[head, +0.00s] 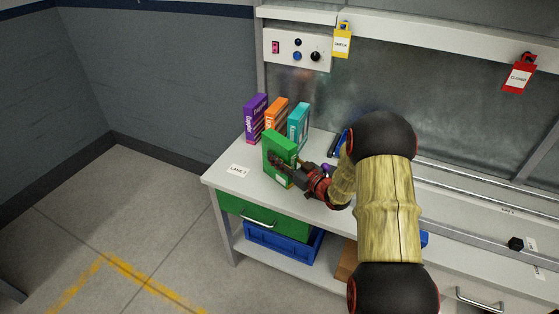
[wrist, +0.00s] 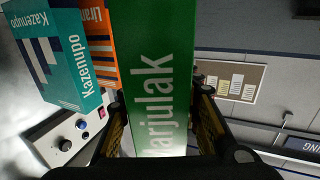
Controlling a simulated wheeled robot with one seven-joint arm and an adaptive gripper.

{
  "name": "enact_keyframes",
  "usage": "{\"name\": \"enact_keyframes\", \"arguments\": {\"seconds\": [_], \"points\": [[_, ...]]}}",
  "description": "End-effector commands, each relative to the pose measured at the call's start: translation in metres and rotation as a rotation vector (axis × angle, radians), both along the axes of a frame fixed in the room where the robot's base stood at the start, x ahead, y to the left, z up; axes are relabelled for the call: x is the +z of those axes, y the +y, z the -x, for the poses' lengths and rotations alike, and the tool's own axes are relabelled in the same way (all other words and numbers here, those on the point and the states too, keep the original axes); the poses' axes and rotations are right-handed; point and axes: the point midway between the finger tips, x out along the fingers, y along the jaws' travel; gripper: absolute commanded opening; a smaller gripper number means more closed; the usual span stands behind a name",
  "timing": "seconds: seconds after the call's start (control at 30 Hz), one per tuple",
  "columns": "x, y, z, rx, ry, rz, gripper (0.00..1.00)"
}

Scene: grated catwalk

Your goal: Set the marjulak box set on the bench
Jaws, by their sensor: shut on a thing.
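The marjulak box (head: 281,150) is green with white lettering. It stands at the left end of the bench (head: 318,147), in front of the other boxes. My gripper (head: 284,164) is shut on it from the right and front. In the wrist view the green marjulak box (wrist: 155,60) fills the middle, between my gripper's fingers (wrist: 160,130). The box looks upright or nearly so; I cannot tell whether its base touches the bench top.
Purple (head: 255,117), orange (head: 276,115) and teal (head: 298,125) boxes stand in a row behind. A "LANE 2" label (head: 238,170) lies left. A control panel (head: 297,50) is above. A blue bin (head: 282,243) sits on the lower shelf.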

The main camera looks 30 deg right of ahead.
Motion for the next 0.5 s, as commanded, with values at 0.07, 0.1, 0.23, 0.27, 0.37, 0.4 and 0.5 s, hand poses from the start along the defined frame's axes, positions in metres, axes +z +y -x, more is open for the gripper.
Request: {"name": "enact_keyframes", "arguments": {"seconds": [0.07,0.1,0.23,0.27,0.37,0.4,0.5], "points": [[-0.0024,-0.0006,-0.0008,0.000,-0.004,0.001,0.00],[-0.0014,-0.0006,-0.0008,0.000,-0.005,0.002,0.00],[0.0000,-0.0005,-0.0007,0.000,-0.006,0.002,0.00],[-0.0002,-0.0005,-0.0007,0.000,-0.006,0.002,0.00],[-0.0033,-0.0006,-0.0006,0.000,-0.005,0.002,0.00],[-0.0045,-0.0006,-0.0006,0.000,-0.005,0.002,0.00],[-0.0044,-0.0004,-0.0002,0.000,-0.002,0.000,0.39]]}}
